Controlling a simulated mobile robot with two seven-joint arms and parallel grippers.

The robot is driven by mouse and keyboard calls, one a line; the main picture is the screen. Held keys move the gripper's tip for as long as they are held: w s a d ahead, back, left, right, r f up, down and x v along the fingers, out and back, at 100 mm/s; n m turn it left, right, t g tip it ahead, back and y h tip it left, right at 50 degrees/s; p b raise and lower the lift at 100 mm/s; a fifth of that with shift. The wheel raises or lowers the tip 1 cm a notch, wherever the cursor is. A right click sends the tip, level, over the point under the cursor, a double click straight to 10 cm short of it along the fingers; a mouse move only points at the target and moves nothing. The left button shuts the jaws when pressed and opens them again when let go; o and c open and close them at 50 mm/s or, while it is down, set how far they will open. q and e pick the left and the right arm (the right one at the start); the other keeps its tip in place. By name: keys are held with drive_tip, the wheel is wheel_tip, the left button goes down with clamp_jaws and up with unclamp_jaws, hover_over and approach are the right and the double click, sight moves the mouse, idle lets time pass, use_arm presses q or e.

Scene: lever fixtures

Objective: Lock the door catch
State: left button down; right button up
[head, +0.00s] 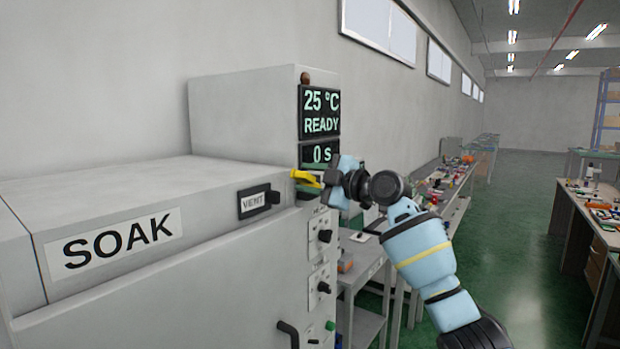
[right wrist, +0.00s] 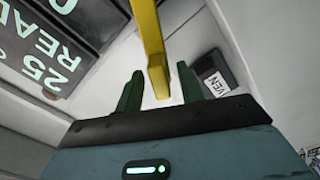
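The yellow door catch lever (head: 306,178) sticks out at the upper right front corner of the grey oven labelled SOAK (head: 110,200). My right gripper (head: 326,182) is at this lever, coming in from the right. In the right wrist view, its two dark green fingers (right wrist: 160,90) stand apart on either side of the yellow lever (right wrist: 155,60), with a narrow gap visible on each side. The lever's free end points toward the palm. The catch's base is partly hidden. My left gripper is not in view.
A VENT switch (head: 258,201) sits just left of the lever. Above is a display (head: 320,112) reading 25 °C, READY, and 0 s. Knobs (head: 324,236) and a dark door handle (head: 288,334) are below. A cart (head: 362,270) and workbenches (head: 590,210) stand to the right.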

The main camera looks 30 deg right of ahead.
drive_tip(key=shift+w+a, duration=0.1)
drive_tip(key=shift+w, duration=0.15)
clamp_jaws()
